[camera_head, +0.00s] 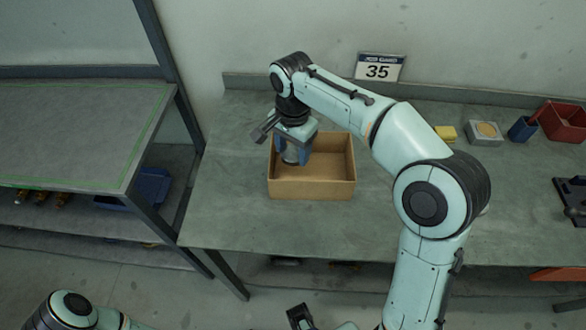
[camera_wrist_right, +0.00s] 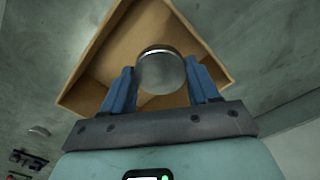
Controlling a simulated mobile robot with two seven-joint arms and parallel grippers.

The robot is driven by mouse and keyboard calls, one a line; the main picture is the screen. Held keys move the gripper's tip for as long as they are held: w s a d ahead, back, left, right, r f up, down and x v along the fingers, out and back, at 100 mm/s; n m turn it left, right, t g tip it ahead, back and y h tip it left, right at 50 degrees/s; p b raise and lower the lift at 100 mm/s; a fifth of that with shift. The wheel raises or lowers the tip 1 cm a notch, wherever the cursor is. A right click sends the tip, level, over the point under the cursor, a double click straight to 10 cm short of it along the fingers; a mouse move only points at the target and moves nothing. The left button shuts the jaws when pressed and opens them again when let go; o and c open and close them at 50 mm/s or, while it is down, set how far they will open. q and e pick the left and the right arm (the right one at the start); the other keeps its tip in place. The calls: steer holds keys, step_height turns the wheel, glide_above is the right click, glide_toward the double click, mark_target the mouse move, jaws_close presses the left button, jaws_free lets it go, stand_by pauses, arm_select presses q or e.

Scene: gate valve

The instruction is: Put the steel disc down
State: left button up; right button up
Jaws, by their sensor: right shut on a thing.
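The steel disc (camera_wrist_right: 160,72) is a round, shiny grey piece held between the two blue fingers of my right gripper (camera_wrist_right: 161,90). In the head view my right gripper (camera_head: 291,154) points down inside the left part of the open cardboard box (camera_head: 312,190), with the steel disc (camera_head: 290,157) at its fingertips. In the right wrist view the box (camera_wrist_right: 92,62) lies behind the disc. I cannot tell whether the disc touches the box floor.
The box stands on a grey bench (camera_head: 225,205). To the right are a yellow block (camera_head: 446,133), a grey tray (camera_head: 485,132), a blue cup (camera_head: 522,129) and a red bin (camera_head: 564,121). A sign (camera_head: 379,68) is behind. The bench left of the box is clear.

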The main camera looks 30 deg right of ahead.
mark_target(293, 174)
steer(key=shift+f+b, duration=0.5)
steer(key=shift+f, duration=3)
steer(key=shift+f, duration=0.1)
steer(key=o, duration=1)
steer(key=shift+f, duration=0.1)
steer(key=shift+o, duration=0.3)
step_height(293, 174, up, 12)
steer(key=shift+r+p, duration=0.2)
steer(key=shift+p, duration=1.05)
